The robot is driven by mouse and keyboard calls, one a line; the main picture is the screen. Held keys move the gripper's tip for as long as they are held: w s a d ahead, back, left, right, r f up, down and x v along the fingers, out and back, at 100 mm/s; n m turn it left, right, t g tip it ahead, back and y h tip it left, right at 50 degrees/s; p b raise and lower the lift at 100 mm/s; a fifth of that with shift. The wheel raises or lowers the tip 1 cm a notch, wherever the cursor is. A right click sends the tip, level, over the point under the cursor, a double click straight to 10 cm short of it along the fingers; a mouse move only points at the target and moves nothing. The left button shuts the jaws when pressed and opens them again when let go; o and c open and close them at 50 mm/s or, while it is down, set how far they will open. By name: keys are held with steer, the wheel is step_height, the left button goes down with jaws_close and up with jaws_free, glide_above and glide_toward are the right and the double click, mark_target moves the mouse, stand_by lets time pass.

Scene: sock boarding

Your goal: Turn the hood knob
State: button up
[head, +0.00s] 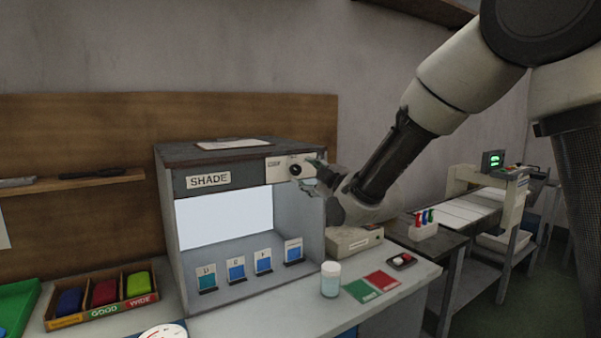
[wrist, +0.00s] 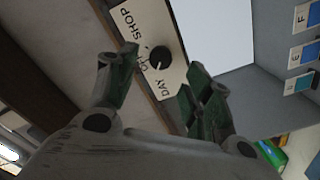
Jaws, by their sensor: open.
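The hood is a grey box labelled SHADE (head: 209,180) with a lit white back panel. Its black knob (head: 295,170) sits on a pale plate at the upper right of the hood front. In the wrist view the knob (wrist: 160,57) has a white pointer line, and the plate (wrist: 148,25) reads SHOP, a partly covered word and DAY. My gripper (head: 318,175) is just right of the knob in the head view. In the wrist view my gripper (wrist: 163,75) is open, with its green-tipped fingers on either side of the knob and nothing between them held. Contact with the knob cannot be told.
Blue sample cards (head: 236,268) stand inside the hood. A white-lidded jar (head: 330,279), green and red cards (head: 381,281) and a small box (head: 354,240) are on the counter. A bin of coloured pieces (head: 102,312) stands at left. A sheet lies on the hood top.

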mark_target(297, 171)
steer(key=x, duration=0.6)
steer(key=c, duration=1)
